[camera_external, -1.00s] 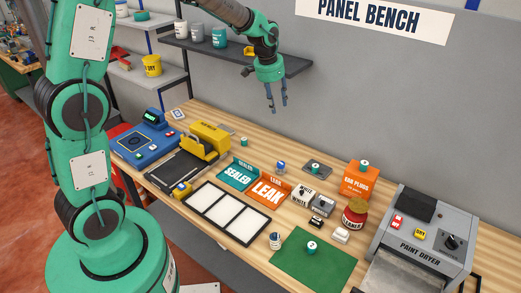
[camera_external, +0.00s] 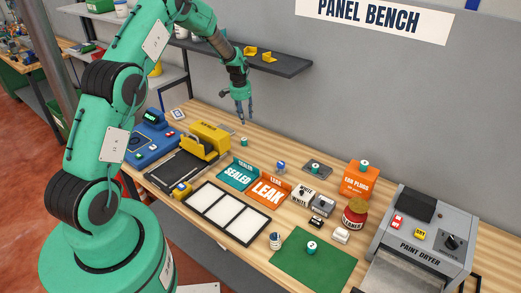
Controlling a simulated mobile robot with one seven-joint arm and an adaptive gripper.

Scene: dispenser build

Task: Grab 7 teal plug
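Several small teal-topped plugs are in view, and any numbers on them are too small to read. One small teal plug (camera_external: 244,142) stands on the wood behind the teal SEALED sign. Another teal-and-white plug (camera_external: 312,247) stands on the green mat (camera_external: 335,272). One (camera_external: 316,167) is on a small dark plate, and one (camera_external: 364,164) is on top of the orange EAR PLUGS box (camera_external: 360,181). My gripper (camera_external: 245,119) points down above the rear of the bench, just above the plug behind the SEALED sign. Its fingers look apart and hold nothing visible.
The yellow machine (camera_external: 207,140) stands close to the left of my gripper. The SEALED sign (camera_external: 235,176) and orange LEAK sign (camera_external: 268,189) are in front. The shelf (camera_external: 290,65) hangs behind my arm. The paint dryer (camera_external: 425,240) stands at the right.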

